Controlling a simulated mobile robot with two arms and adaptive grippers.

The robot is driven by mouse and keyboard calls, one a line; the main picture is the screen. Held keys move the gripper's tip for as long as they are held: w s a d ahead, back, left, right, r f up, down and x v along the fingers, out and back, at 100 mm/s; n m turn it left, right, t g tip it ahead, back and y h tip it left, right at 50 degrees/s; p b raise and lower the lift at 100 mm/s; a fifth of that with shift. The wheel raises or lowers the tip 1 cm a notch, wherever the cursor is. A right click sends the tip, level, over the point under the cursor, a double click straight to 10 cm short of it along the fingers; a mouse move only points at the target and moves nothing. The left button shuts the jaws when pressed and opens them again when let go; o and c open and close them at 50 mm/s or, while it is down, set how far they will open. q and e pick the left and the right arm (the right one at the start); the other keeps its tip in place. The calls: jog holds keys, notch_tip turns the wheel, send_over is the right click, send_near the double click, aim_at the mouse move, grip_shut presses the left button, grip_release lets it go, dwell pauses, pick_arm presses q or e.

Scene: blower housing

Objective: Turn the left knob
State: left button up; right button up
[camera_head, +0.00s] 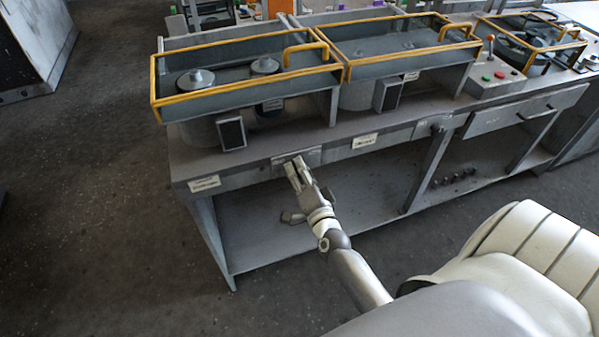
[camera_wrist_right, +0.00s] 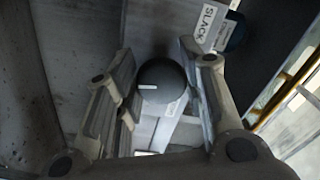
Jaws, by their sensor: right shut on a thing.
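The left knob (camera_wrist_right: 162,80) is a round dark knob with a white pointer line, seen in the right wrist view on a grey panel. My right gripper (camera_wrist_right: 160,90) has one finger on each side of it and is shut on it. In the head view my right gripper (camera_head: 294,168) reaches the front edge of the workbench, at a small grey plate (camera_head: 312,157) below the left tray. The knob is hidden behind my fingers there. My left gripper is not in view.
The workbench (camera_head: 240,168) carries two yellow-framed trays (camera_head: 240,86) with small dark boxes (camera_head: 231,133) beneath them. A control box (camera_head: 495,80) with a lever and buttons stands at the right. A label reading SLACK (camera_wrist_right: 208,20) is near the knob. The floor at left is clear.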

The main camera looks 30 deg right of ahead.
jog(key=o, duration=1)
jog(key=v, duration=1.2)
